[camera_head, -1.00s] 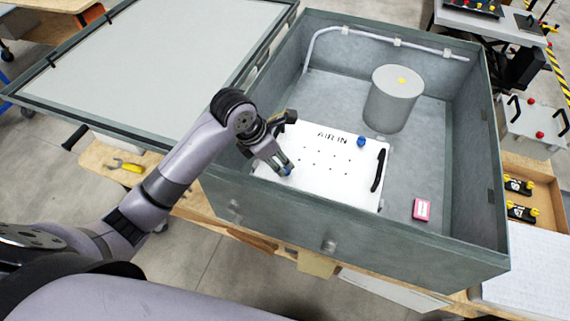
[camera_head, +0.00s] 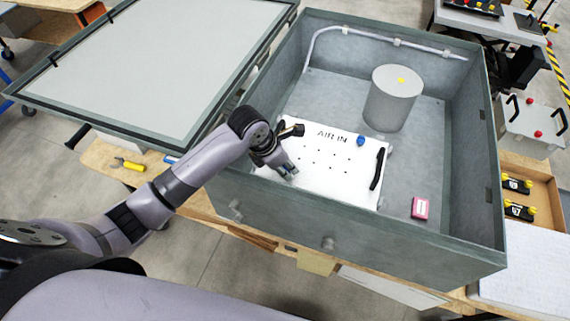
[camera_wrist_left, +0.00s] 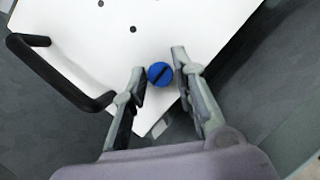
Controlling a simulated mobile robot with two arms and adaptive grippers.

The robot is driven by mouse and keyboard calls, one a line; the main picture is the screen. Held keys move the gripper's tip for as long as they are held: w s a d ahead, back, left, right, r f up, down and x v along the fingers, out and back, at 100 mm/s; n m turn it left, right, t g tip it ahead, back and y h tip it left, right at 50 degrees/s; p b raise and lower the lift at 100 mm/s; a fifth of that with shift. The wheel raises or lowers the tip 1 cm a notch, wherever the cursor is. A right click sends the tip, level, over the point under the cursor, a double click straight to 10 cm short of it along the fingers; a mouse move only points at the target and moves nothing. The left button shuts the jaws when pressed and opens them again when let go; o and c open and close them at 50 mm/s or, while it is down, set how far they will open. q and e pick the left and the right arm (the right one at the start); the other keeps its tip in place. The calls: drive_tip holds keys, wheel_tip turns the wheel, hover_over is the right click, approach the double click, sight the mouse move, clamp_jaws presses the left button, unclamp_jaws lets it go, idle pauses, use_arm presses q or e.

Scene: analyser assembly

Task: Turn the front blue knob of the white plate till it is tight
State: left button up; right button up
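The white plate (camera_head: 330,184), marked "AIR IN", lies on the floor of the grey open box. Its front blue knob (camera_wrist_left: 160,74) is a round slotted head near a plate corner in the left wrist view; in the head view my gripper mostly hides it. My left gripper (camera_wrist_left: 158,62) is open, with one finger on each side of this knob and small gaps showing. It also shows in the head view (camera_head: 288,171) over the plate's front left part. Another blue knob (camera_head: 361,141) stands at the plate's far right corner. My right gripper is out of view.
The grey box walls (camera_head: 350,228) surround the plate. A black handle (camera_head: 377,169) runs along the plate's right side. A grey cylinder (camera_head: 391,100) stands behind it, and a pink block (camera_head: 420,208) lies to the right. The box floor between them is clear.

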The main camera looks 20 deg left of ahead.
use_arm(q)
clamp_jaws()
